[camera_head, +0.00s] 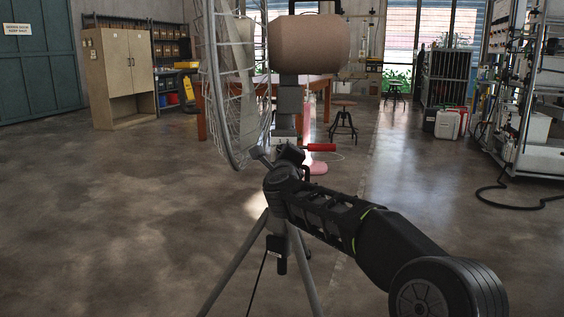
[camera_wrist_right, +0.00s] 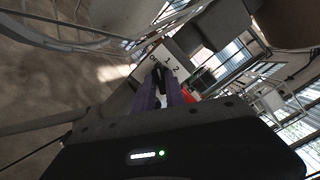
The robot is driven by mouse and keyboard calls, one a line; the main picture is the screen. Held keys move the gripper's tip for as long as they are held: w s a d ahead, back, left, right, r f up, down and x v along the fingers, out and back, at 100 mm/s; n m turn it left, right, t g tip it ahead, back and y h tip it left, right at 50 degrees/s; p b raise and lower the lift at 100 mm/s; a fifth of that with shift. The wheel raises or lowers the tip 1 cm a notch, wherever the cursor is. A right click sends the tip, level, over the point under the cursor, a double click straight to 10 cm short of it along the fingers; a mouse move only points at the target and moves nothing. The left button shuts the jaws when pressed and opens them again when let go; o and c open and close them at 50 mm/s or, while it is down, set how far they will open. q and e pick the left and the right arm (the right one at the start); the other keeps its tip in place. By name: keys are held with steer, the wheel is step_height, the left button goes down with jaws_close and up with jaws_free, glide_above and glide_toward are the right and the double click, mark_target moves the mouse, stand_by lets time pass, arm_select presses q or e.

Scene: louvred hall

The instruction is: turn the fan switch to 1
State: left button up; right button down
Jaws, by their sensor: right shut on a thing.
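The fan stands on a tripod, its wire cage (camera_head: 235,80) at the upper middle of the head view and its brownish motor housing (camera_head: 308,45) to the right. In the right wrist view, a pale switch panel (camera_wrist_right: 167,62) carries small marks that look like 0, 1 and 2. A dark switch knob (camera_wrist_right: 158,76) sits below the marks. My right gripper (camera_wrist_right: 160,92) is shut on this knob, one finger on each side. In the head view my right gripper (camera_head: 287,153) is at the fan's post, hiding the switch. Which mark the knob points at is unclear. My left gripper is not in view.
A red handle (camera_head: 320,147) sticks out right of the post, close to my gripper; red also shows in the right wrist view (camera_wrist_right: 190,97). The tripod legs (camera_head: 236,262) spread below. A stool (camera_head: 343,120) and cabinet (camera_head: 120,75) stand behind. Floor at left is clear.

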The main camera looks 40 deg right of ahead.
steer(key=c, duration=1.4)
jaws_free()
steer(key=m, duration=0.6)
steer(key=shift+w+a+r+m+y, duration=0.15)
steer(key=shift+a+r+m+y, duration=0.15)
steer(key=shift+a+r, duration=0.1)
steer(key=shift+o, duration=0.6)
steer(key=shift+a+f, duration=0.1)
steer(key=shift+a, duration=0.1)
steer(key=n+p, duration=0.1)
steer(key=n, duration=0.1)
steer(key=n+p, duration=0.3)
steer(key=n, duration=0.1)
steer(key=shift+r, duration=0.3)
steer(key=n, duration=0.1)
steer(key=n+p, duration=0.1)
steer(key=n, duration=0.1)
steer(key=shift+s+d+f, duration=0.2)
steer(key=shift+s, duration=0.1)
steer(key=shift+o, duration=1)
steer(key=shift+s+f+b, duration=0.1)
steer(key=shift+f+b, duration=0.2)
steer(key=shift+f, duration=0.05)
steer(key=o, duration=0.4)
steer(key=shift+d+f, duration=0.2)
